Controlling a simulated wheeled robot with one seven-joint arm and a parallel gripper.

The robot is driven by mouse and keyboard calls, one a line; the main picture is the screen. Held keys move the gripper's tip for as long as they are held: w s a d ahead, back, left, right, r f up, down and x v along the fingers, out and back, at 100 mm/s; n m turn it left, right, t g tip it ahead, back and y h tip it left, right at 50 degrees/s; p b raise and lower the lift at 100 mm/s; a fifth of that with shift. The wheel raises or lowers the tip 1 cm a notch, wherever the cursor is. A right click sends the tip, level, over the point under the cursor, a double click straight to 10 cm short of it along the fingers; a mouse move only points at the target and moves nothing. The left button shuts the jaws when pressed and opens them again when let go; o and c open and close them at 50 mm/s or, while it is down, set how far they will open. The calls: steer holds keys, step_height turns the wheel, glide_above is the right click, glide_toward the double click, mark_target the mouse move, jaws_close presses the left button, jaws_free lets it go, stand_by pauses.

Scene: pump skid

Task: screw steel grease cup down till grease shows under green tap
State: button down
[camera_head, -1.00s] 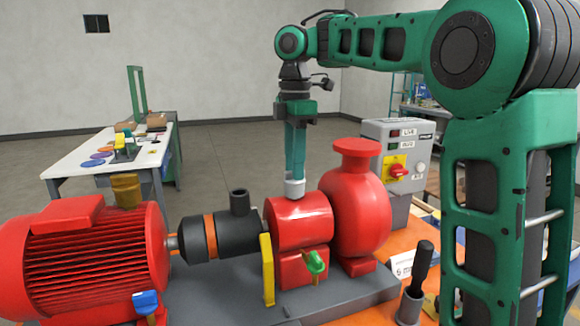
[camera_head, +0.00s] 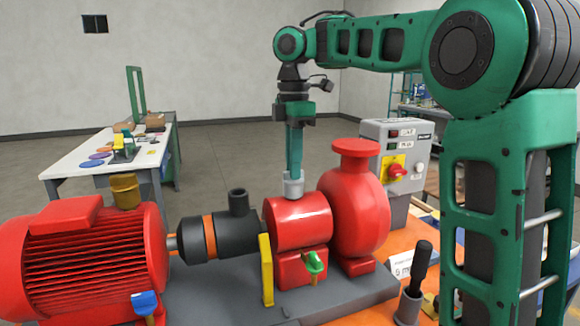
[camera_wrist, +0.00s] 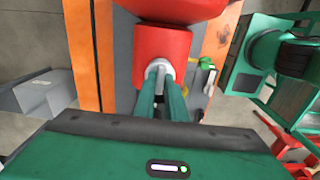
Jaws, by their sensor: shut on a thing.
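The steel grease cup (camera_head: 293,187) is a light grey cylinder upright on top of the red bearing housing (camera_head: 297,222). My gripper (camera_head: 294,174) points straight down and its fingers are shut on the cup. In the wrist view the fingers (camera_wrist: 163,92) reach the pale cup (camera_wrist: 159,68) on the red housing. The green tap (camera_head: 315,262) sits low on the front of the red block under the housing; it also shows in the wrist view (camera_wrist: 205,63).
A red pump casing (camera_head: 356,205) stands close right of the housing. A yellow bracket (camera_head: 266,268), a black coupling (camera_head: 215,236) and a red motor (camera_head: 85,255) lie to the left. A control box (camera_head: 402,150) with a red switch stands behind. A black-handled tool (camera_head: 421,268) stands front right.

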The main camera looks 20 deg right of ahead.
steer(key=shift+w, duration=0.1)
steer(key=m, duration=0.4)
steer(key=shift+r, duration=0.1)
steer(key=m, duration=0.3)
steer(key=shift+m, duration=0.4)
steer(key=m, duration=0.4)
steer(key=shift+m, duration=1.8)
steer(key=shift+f, duration=0.2)
steer(key=c, duration=1.8)
jaws_free()
steer(key=shift+d, duration=0.1)
